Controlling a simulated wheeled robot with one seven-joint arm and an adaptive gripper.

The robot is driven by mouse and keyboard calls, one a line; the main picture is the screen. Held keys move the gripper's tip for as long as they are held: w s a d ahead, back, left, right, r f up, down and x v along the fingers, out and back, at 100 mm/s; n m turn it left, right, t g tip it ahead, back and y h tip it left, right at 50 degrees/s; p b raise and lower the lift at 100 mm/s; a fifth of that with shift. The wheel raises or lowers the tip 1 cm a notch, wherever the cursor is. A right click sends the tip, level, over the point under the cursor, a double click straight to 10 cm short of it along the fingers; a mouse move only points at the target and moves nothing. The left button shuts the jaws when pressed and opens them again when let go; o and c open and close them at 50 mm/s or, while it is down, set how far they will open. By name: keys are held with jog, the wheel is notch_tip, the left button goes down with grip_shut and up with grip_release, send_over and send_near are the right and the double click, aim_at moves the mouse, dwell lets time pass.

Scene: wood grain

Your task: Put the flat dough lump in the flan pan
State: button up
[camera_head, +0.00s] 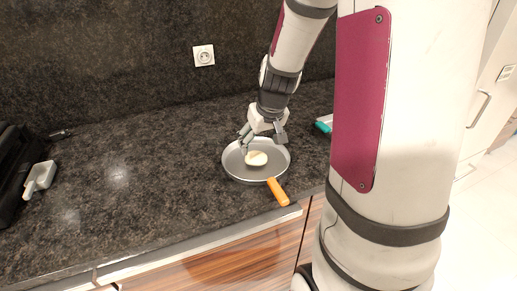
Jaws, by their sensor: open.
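The flat dough lump (257,158) is a pale, cream-coloured round piece. It lies in the grey round pan (237,174), which has an orange handle (278,191) pointing to the front right. The pan sits on the dark stone counter near its front edge. My gripper (262,143) is just above and behind the dough, over the pan. Its fingers are spread apart. The view is too small to tell whether a finger touches the dough or the pan.
A white and teal object (324,124) lies right of the pan, partly hidden behind my body. A light grey object (39,178) is at the far left beside a black item (12,165). A wall socket (203,55) is behind. The counter's middle is clear.

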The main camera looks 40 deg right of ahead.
jog(key=s+a+r+n+y, duration=0.1)
jog(key=s+a+r+n, duration=0.1)
jog(key=s+a+r, duration=0.85)
jog(key=s+a+r+n, duration=0.1)
jog(key=s+a+r, duration=0.2)
jog(key=s+a, duration=0.5)
jog(key=shift+s+a, duration=0.3)
jog(key=shift+s, duration=0.95)
